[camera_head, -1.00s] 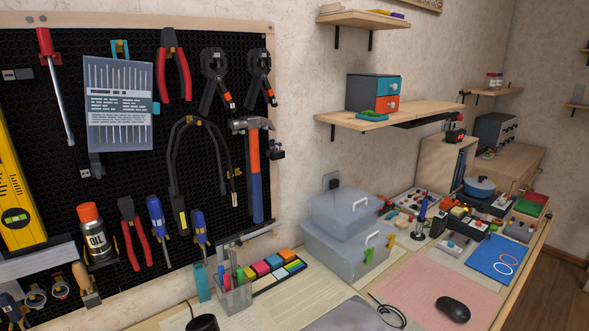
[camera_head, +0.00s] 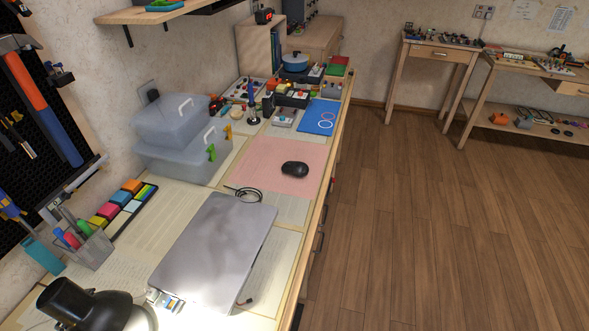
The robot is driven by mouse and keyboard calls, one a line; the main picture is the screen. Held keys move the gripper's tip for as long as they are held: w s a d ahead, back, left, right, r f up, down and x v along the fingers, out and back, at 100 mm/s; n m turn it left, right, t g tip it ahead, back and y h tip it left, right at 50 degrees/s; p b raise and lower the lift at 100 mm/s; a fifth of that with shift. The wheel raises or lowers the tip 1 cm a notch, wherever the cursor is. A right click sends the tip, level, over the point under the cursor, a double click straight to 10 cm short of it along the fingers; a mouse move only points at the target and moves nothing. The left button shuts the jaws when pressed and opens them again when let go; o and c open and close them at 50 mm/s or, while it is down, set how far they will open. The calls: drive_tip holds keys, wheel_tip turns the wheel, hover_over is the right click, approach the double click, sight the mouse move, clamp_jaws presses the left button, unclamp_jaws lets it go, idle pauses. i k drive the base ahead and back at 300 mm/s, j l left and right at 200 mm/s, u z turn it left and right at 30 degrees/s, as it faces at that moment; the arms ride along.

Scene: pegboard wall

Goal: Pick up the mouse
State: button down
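The black computer mouse (camera_head: 295,169) lies on a pink mat (camera_head: 262,160) on the long workbench, near the bench's right edge. Nothing covers it. A thin black cable (camera_head: 243,192) lies coiled on the bench just in front of the mat, to the left of the mouse. My gripper does not show in this view.
A closed grey laptop (camera_head: 215,245) lies in front of the mat, with a black lamp (camera_head: 90,305) nearer. Grey storage boxes (camera_head: 180,157) stand left of the mat. A blue board (camera_head: 318,117) lies behind it. The wooden floor (camera_head: 420,210) right of the bench is clear.

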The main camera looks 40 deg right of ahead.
sight(297, 168)
drive_tip(key=i+l+u, duration=0.1)
drive_tip(key=l, duration=0.2)
drive_tip(key=i+l+u, duration=0.1)
drive_tip(key=l, duration=0.25)
drive_tip(key=i+l+u, duration=0.1)
drive_tip(key=i+l, duration=0.15)
drive_tip(key=i+l+u, duration=0.15)
drive_tip(key=l, duration=0.25)
drive_tip(key=i+l+u, duration=0.1)
drive_tip(key=l, duration=0.25)
